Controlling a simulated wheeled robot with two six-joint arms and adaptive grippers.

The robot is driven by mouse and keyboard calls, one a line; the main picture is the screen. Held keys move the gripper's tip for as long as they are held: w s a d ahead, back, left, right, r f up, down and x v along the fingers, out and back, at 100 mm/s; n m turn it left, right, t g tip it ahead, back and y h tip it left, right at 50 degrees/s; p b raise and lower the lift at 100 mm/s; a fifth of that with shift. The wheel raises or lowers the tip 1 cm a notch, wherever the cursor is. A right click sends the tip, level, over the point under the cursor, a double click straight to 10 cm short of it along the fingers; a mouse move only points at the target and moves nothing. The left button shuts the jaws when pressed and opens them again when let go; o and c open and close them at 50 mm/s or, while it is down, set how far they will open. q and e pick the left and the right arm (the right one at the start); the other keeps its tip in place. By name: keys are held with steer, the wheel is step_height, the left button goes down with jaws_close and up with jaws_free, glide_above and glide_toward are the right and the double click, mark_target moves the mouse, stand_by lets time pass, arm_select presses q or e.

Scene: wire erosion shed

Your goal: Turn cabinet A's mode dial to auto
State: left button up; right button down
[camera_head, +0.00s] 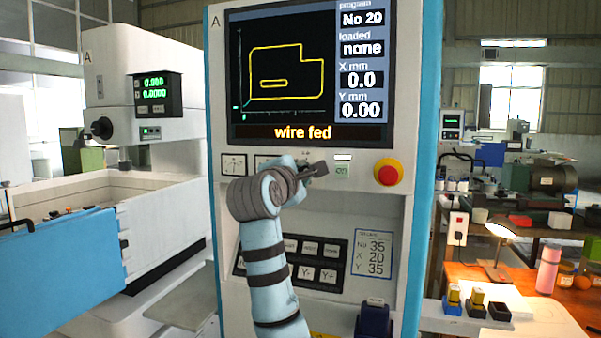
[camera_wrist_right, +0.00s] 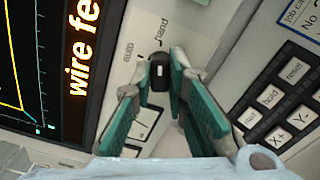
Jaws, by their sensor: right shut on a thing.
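Cabinet A (camera_head: 405,225) is a white cabinet with blue sides, marked A at its top left. Its mode dial (camera_wrist_right: 157,72) is a small black knob with a white mark, in the right wrist view. The label "hand" is printed beside it, with a second, blurred label to the left. My right gripper (camera_wrist_right: 157,84) is shut on the dial, its green-padded fingers on either side. In the head view my right gripper (camera_head: 318,169) is at the panel below the screen and hides the dial. My left gripper is not in view.
The screen (camera_head: 282,80) reads "wire fed". A red emergency button (camera_head: 388,172) and a lit green button (camera_head: 342,170) lie right of the gripper. A key pad (camera_head: 310,260) sits below. Another machine (camera_head: 150,110) stands left; an orange bench (camera_head: 480,275) stands right.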

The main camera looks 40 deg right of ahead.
steer(key=n+p, duration=0.2)
steer(key=n, duration=0.5)
steer(key=n+p, duration=0.3)
steer(key=n, duration=0.3)
steer(key=shift+f+n, duration=0.2)
steer(key=shift+n, duration=0.2)
stand_by(0.5)
steer(key=c, duration=1.7)
jaws_free()
steer(key=shift+o, duration=0.6)
steer(key=shift+s+r, duration=0.1)
